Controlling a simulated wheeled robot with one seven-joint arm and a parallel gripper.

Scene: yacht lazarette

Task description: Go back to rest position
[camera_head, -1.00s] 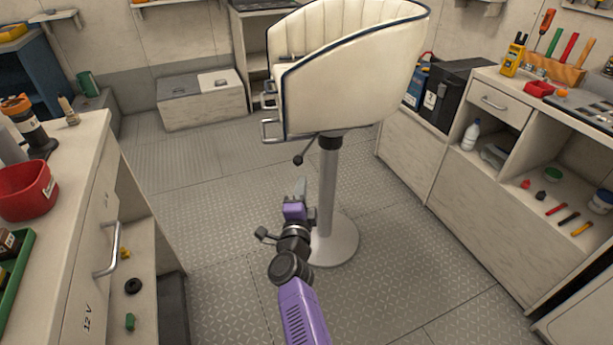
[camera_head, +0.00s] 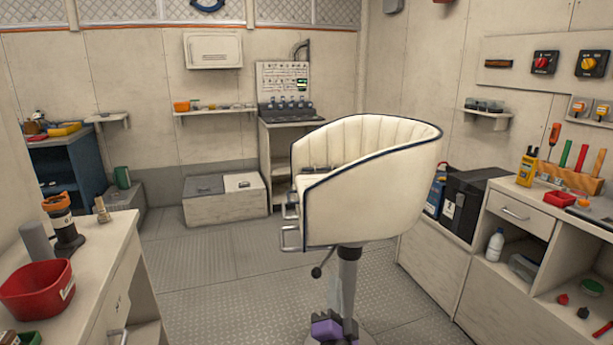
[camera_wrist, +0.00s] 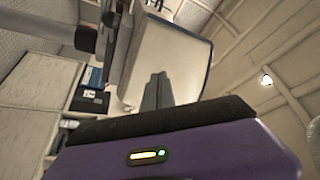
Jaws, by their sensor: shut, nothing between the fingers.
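My gripper (camera_head: 334,303) shows at the bottom of the head view, its purple body low in front of the chair's post. In the wrist view its grey fingers (camera_wrist: 157,92) are together with nothing between them. The cream helm chair (camera_head: 375,190) with dark blue piping stands on a metal post (camera_head: 348,270) just beyond the gripper. The chair's seat also shows in the wrist view (camera_wrist: 172,62), past the fingertips. Most of my arm is below the head view's edge.
A left counter (camera_head: 105,250) holds a red bin (camera_head: 37,290) and an orange-topped tool. A right workbench (camera_head: 520,225) carries a yellow meter (camera_head: 526,168) and a wooden tool rack (camera_head: 575,178). A low white box (camera_head: 225,203) stands at the back. Floor between them is open.

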